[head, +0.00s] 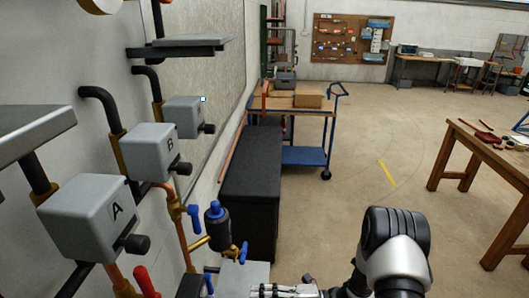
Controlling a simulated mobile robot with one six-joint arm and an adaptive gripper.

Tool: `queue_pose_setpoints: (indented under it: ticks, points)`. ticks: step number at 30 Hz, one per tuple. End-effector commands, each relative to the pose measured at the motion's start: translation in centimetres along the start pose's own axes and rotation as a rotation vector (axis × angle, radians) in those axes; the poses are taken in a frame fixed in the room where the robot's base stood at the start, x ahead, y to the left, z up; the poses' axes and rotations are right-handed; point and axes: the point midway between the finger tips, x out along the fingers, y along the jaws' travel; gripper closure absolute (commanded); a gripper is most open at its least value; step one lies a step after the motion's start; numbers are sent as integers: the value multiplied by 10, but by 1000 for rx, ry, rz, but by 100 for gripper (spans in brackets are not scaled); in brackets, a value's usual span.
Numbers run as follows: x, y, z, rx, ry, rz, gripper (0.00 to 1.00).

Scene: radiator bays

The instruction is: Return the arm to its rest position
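My arm shows at the bottom right of the head view, with a large black and silver joint in front of the bare floor. Silver and black parts that look like my gripper (284,291) show at the bottom edge, mostly cut off by the frame. Its fingertips and whatever may be between them cannot be made out. It lies right of the pipes and valves on the left wall, close to a light grey surface (243,279) at the bottom edge.
Grey boxes marked A (88,222) and B (147,152) stick out from the left wall. Near them are a red handle (145,283) and blue-handled valves (194,218). Beyond are a black cabinet (250,180), a blue trolley (305,157) and a wooden table (490,160). Floor between is clear.

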Motion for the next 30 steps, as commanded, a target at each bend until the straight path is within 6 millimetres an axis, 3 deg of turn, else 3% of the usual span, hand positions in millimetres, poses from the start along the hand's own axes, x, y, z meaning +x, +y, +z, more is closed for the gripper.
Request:
queue_pose_setpoints:
  ticks: [6,12,23,30]
  points:
    - [-2,51,-49,-525,170,-222,53]
    - [-15,77,-102,-1043,392,-420,53]
    - [-63,94,-183,-1915,953,-728,53]
    - [-106,98,-220,-2370,1501,-904,53]
